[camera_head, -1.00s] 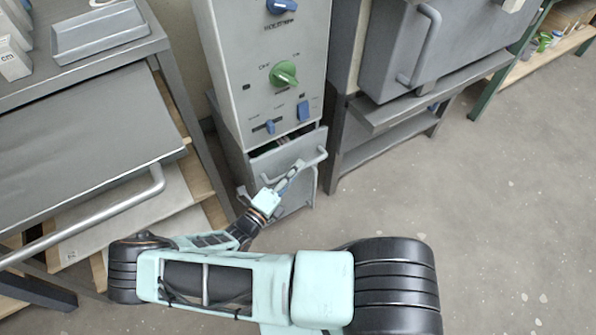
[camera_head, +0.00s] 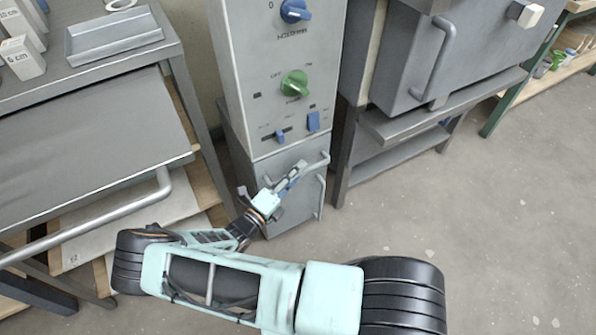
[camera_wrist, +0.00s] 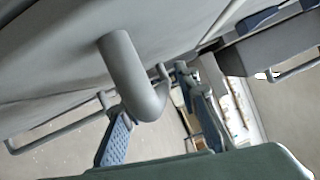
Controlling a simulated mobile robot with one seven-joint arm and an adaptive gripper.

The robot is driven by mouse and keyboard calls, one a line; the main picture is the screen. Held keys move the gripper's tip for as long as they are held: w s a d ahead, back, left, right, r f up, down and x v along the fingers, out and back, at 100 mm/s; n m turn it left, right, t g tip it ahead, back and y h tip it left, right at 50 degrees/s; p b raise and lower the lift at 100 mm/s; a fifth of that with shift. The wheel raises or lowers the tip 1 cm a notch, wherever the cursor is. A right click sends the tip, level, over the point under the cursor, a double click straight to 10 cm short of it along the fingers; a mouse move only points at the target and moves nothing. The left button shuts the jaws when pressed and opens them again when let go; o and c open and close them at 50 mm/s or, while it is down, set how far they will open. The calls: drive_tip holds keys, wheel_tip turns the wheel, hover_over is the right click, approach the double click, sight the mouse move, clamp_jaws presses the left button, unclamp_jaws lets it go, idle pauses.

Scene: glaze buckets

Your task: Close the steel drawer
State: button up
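The steel drawer (camera_head: 290,205) is the grey front below the control cabinet in the head view. Its front now looks flush with the cabinet, with no dark gap seen along its top edge. My gripper (camera_head: 272,186) is in front of the drawer, close to the handle. In the wrist view, my gripper's blue-padded fingers (camera_wrist: 160,128) are apart, and a thick grey bent bar (camera_wrist: 130,75) reaches between them. I cannot tell whether they touch it. My gripper hides part of the drawer front.
The control cabinet (camera_head: 255,75) with blue and green knobs stands directly above. A grey bench (camera_head: 110,70) with a large handle (camera_head: 100,222) is at the left. A furnace-like box on a stand (camera_head: 395,130) is at the right. The floor (camera_head: 470,240) at the right is clear.

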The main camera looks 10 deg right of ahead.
drive_tip(key=v, duration=1.1)
drive_tip(key=shift+s+a, duration=0.25)
drive_tip(key=shift+a, duration=0.05)
drive_tip(key=shift+f, duration=0.1)
